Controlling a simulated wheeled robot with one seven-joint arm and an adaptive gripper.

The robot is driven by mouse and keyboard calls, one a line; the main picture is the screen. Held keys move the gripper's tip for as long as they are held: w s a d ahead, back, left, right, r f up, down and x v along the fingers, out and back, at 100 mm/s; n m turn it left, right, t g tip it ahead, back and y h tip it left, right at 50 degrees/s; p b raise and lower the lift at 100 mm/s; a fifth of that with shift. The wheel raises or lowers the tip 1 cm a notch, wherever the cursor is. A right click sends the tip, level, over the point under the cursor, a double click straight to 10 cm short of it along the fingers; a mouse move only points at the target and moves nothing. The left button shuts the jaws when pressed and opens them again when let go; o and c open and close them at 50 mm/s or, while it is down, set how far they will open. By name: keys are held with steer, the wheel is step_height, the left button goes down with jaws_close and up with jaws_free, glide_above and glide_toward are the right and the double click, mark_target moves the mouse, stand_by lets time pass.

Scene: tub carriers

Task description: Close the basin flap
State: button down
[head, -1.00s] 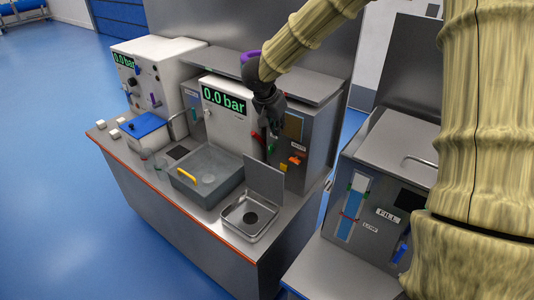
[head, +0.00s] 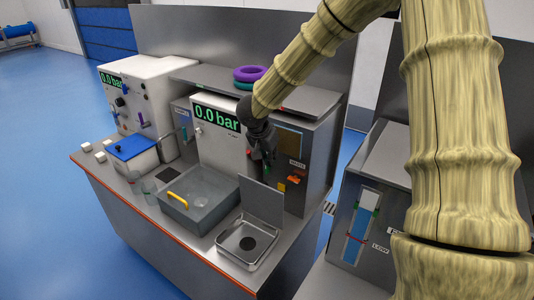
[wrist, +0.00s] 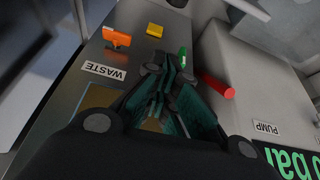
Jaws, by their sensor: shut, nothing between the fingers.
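The basin (head: 224,240) is a square steel tray with a dark round drain, on the front right of the counter in the head view. Its flap (head: 261,203) is a flat grey plate standing upright along the basin's back edge, so the basin is uncovered. My gripper (head: 264,160) is above and behind the flap, in front of the grey cabinet face, apart from the flap. In the wrist view my gripper (wrist: 168,68) has its fingers together with nothing between them. I cannot make out the flap or basin in the wrist view.
A grey tub with a yellow handle (head: 177,200) stands left of the basin. An orange handle (wrist: 117,38), a yellow tab (wrist: 155,29), a green lever (wrist: 183,57) and a red knob (wrist: 217,86) lie near my fingers. Rings (head: 249,73) rest on the cabinet top.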

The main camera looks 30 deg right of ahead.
step_height(320, 180, down, 6)
steer(key=a+p, duration=0.1)
steer(key=p, duration=0.1)
steer(key=shift+s+a, duration=0.25)
steer(key=shift+s, duration=0.1)
steer(key=shift+r, duration=0.1)
steer(key=shift+a, duration=0.15)
stand_by(0.4)
